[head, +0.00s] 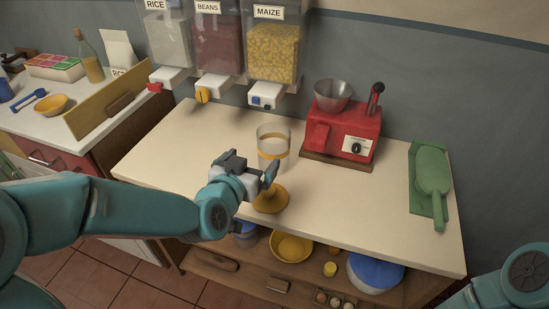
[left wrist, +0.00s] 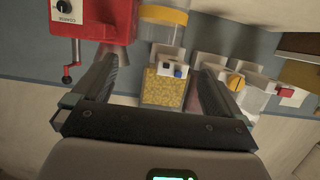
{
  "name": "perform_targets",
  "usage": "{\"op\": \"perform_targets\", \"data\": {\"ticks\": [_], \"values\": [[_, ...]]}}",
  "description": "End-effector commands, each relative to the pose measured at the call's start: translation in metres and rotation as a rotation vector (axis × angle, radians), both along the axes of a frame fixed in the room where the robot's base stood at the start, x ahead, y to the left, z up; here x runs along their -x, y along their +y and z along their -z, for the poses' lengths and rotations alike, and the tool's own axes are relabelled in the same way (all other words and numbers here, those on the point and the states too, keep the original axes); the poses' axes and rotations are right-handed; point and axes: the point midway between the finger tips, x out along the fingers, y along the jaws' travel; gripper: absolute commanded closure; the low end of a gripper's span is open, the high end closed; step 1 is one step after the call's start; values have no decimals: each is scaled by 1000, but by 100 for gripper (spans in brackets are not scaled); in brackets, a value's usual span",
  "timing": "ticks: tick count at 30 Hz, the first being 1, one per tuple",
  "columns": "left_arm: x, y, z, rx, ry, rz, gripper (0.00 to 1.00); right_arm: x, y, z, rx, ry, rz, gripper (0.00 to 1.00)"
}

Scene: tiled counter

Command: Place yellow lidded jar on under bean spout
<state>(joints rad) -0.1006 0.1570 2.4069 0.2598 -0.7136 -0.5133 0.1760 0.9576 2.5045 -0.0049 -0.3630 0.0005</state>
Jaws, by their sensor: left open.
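The clear jar with a yellow band (head: 275,139) stands upright on the counter, just beyond my left gripper (head: 254,167). Its top looks open. A yellow round lid-like disc with a knob (head: 270,199) lies on the counter near the front edge, beside my gripper. My left gripper is open and empty, its fingers pointing towards the jar. The jar (left wrist: 163,24) also shows in the left wrist view, beyond the fingers and apart from them. The bean spout (head: 207,91) with its yellow knob is under the BEANS dispenser (head: 215,45), back left of the jar. My right gripper is out of view.
The maize spout (head: 265,96) and rice spout (head: 167,79) flank the bean spout. A red machine with a metal bowl (head: 345,130) stands right of the jar, and a green scoop (head: 433,172) lies farther right. The counter (head: 185,140) is clear below the bean spout.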

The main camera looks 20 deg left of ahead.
Motion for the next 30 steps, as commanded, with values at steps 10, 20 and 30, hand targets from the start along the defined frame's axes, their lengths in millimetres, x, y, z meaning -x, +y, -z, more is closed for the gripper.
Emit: {"op": "perform_targets", "data": {"ticks": [10,20,30], "values": [[-74,-5,23,0,1,1,0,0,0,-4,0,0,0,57],[-105,-7,32,0,2,2,0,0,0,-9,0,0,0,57],[-135,-7,42,1,0,2,0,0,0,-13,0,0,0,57]]}}
